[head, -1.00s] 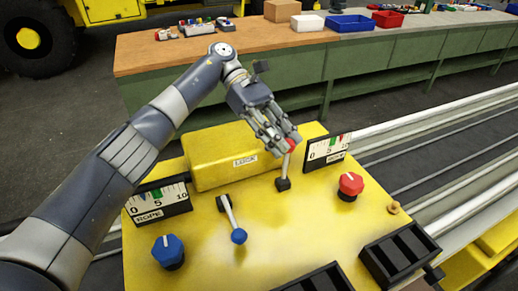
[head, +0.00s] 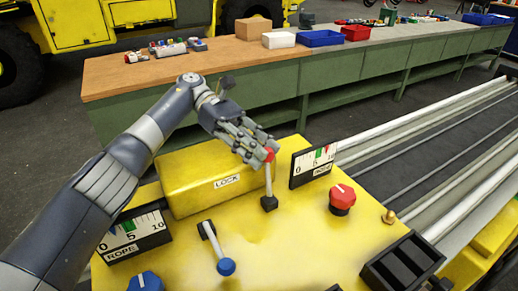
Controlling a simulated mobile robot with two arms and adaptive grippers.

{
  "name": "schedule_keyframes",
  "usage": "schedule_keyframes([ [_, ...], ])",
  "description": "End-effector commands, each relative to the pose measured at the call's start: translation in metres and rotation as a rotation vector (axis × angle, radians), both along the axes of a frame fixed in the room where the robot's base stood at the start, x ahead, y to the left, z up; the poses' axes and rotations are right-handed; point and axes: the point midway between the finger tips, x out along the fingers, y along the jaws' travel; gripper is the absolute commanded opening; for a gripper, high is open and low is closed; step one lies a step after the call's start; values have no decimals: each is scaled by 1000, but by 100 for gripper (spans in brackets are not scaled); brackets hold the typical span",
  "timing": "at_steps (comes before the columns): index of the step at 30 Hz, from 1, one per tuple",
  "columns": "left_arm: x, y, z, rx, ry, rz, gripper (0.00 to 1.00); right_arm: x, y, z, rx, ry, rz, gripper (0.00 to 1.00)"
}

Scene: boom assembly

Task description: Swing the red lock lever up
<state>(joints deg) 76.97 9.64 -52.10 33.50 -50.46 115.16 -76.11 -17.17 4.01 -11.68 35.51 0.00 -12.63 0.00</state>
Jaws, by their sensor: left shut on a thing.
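The red lock lever (head: 268,183) stands nearly upright on the yellow console, in front of the yellow box with the LOCK label (head: 227,182). Its base is a small black block, and its red knob is at the top. My left gripper (head: 262,154) is at the top of the lever, shut on the red knob; the fingers cover part of the knob. My right gripper is not in view.
A blue-knobbed lever (head: 225,266) lies tilted toward me on the console (head: 290,255). A black slotted tray (head: 402,262) is at front right. A green workbench (head: 250,110) stands behind.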

Motion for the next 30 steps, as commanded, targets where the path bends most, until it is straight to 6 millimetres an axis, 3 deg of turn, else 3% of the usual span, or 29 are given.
schedule_keyframes([
  [1,0,0,-3,5,4,0,32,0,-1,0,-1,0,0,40],
  [3,0,1,-3,4,3,0,46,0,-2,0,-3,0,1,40],
  [15,0,0,4,2,-1,0,46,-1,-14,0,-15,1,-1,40],
  [20,0,0,27,2,-4,0,46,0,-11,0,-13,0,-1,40],
  [27,1,1,77,3,-3,2,46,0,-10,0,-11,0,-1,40],
  [30,0,1,86,5,-1,1,46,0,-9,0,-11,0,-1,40],
])
